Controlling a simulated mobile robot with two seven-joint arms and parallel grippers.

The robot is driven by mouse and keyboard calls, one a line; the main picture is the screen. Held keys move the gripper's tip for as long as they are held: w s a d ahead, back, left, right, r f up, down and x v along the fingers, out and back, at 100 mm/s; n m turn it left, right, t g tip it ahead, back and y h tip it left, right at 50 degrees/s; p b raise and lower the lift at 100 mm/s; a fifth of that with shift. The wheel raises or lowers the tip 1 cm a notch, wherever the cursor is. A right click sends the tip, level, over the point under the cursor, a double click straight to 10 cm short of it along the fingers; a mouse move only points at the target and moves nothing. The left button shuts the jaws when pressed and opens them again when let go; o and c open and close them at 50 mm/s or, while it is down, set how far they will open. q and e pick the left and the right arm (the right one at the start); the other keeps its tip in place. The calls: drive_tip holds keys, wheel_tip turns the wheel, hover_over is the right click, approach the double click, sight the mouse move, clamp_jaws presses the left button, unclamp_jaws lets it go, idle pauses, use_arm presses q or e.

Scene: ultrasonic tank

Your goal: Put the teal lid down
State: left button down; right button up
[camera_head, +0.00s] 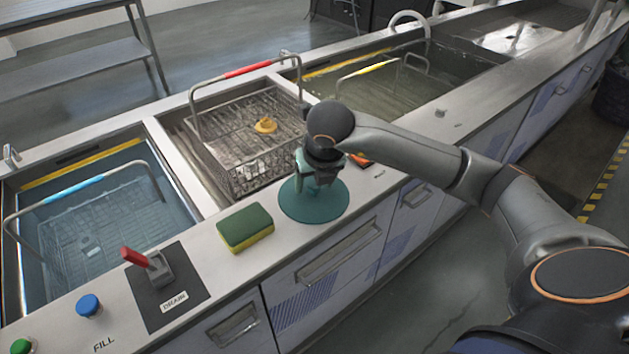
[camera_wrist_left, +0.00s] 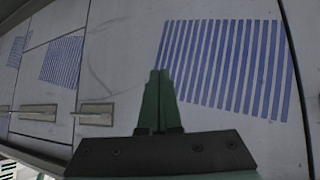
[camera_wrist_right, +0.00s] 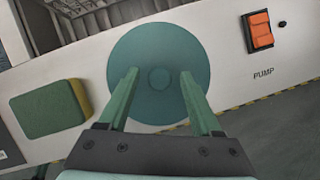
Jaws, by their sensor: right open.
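The teal lid (camera_head: 335,203) is a round disc lying flat on the counter's front ledge. The right wrist view shows the lid (camera_wrist_right: 158,45) from above, with a small round knob (camera_wrist_right: 159,78) at its middle. My right gripper (camera_head: 315,182) is over the lid and points down. In the right wrist view its fingers (camera_wrist_right: 160,76) are spread apart, one on each side of the knob, with gaps between. My left gripper (camera_wrist_left: 158,75) has its fingers together with nothing visible between them, facing the cabinet fronts. It does not show in the head view.
A green and yellow sponge (camera_head: 245,228) lies left of the lid. An orange pump switch (camera_wrist_right: 260,30) is to its right. A wire basket (camera_head: 240,150) is behind the lid. A red drain lever (camera_head: 135,256) stands further left.

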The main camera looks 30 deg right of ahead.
drive_tip(key=v, duration=1.2)
drive_tip(key=shift+p, duration=0.4)
drive_tip(key=shift+s, duration=0.1)
